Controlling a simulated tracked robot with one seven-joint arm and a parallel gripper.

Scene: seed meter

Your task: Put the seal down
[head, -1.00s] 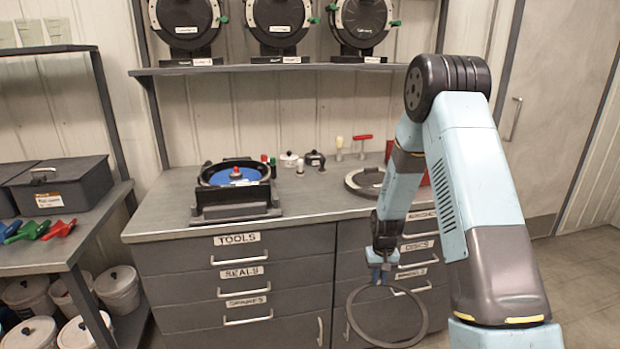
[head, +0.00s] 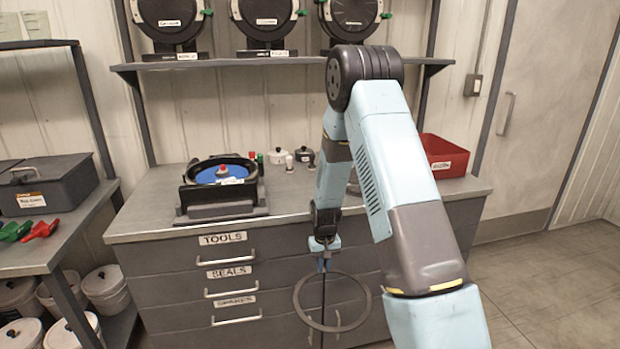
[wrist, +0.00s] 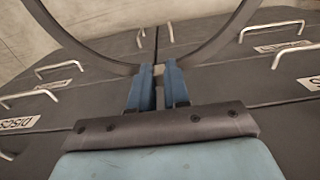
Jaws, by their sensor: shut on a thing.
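The seal is a large thin dark ring (head: 297,300). In the head view it hangs below my gripper (head: 326,262), in front of the cabinet drawers and below the worktop. In the wrist view the ring (wrist: 92,58) runs across the top, and its rim passes between the blue fingers of my gripper (wrist: 158,75), which are shut on it. The grey worktop (head: 140,215) is behind and above the seal. My arm hides the middle right of the worktop.
A black meter housing with a blue disc (head: 210,172) stands on the worktop's left part. The worktop front between housing and arm is clear. A side bench (head: 30,255) is at left.

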